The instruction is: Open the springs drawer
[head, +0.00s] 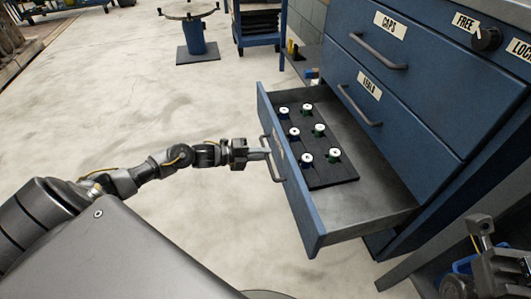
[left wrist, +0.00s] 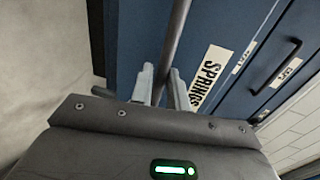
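The springs drawer (head: 375,205) is the lowest blue drawer of the cabinet, and it stands pulled far out. Its SPRINGS label (left wrist: 208,80) shows in the left wrist view. Inside lies a dark insert with several white-topped springs or pegs (head: 319,129). My left gripper (head: 264,153) is at the drawer's bar handle (head: 275,165). In the left wrist view the handle bar (left wrist: 178,35) runs between the two fingers, which look closed on it. My right gripper (head: 480,228) is at the lower right, away from the drawer; its finger gap is unclear.
Above are the shut CAPS drawer (head: 425,65) and the shut middle drawer (head: 355,90), labelled SEALS. A black knob (head: 486,39) sits between FREE and LOCK labels, at the upper right. A round-topped stand (head: 196,35) and blue trolley (head: 260,40) are farther back. Floor left of the drawer is clear.

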